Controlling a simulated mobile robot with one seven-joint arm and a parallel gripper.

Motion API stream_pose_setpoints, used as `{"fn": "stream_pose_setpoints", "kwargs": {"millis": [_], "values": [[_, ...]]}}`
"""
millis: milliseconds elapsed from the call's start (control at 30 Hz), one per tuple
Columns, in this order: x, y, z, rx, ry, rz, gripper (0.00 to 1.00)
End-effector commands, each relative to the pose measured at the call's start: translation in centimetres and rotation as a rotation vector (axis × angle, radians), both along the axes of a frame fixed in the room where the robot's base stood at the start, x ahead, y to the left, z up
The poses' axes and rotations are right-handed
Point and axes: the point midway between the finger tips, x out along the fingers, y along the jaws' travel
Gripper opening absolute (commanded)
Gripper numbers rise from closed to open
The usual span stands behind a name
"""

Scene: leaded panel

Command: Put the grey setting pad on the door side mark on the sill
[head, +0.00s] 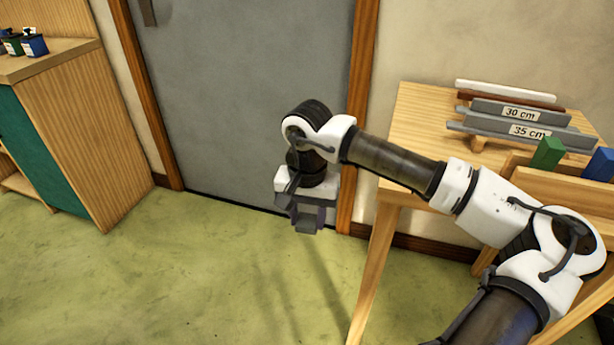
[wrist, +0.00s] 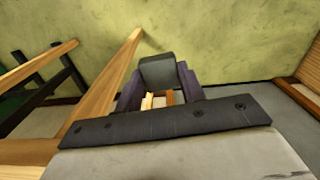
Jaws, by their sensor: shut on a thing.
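My gripper (head: 307,222) hangs in front of the grey door, beside the table's left end and above the green floor. It is shut on the grey setting pad (head: 306,227). In the wrist view the pad (wrist: 157,70) is a dark grey block between the two purple fingers, clear of any surface. I cannot make out the sill or its door side mark in either view.
A wooden table (head: 419,112) on the right carries grey bars labelled 30 cm and 35 cm (head: 527,131), a green block (head: 548,152) and a blue block (head: 598,164). A wooden cabinet (head: 90,140) with small bottles stands left. The floor between is clear.

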Motion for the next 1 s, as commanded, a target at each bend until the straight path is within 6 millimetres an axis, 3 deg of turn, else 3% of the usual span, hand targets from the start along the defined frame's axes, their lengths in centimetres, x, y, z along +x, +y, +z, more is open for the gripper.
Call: {"fn": "stream_pose_setpoints", "kwargs": {"millis": [33,200,400,533,633,833,1000], "values": [[0.6,0.1,-2.9,0.003,0.008,0.014,0.17],[3.0,0.1,-12.1,0.000,0.006,0.065,0.17],[5.8,0.0,-22.7,-0.002,0.004,0.124,0.17],[7.3,0.0,-28.8,-0.002,0.002,0.158,0.17],[8.3,-0.1,-32.3,-0.003,0.002,0.179,0.17],[9.6,-0.1,-37.5,-0.003,0.001,0.206,0.17],[9.4,1.0,-37.4,0.016,-0.001,0.228,0.17]]}}
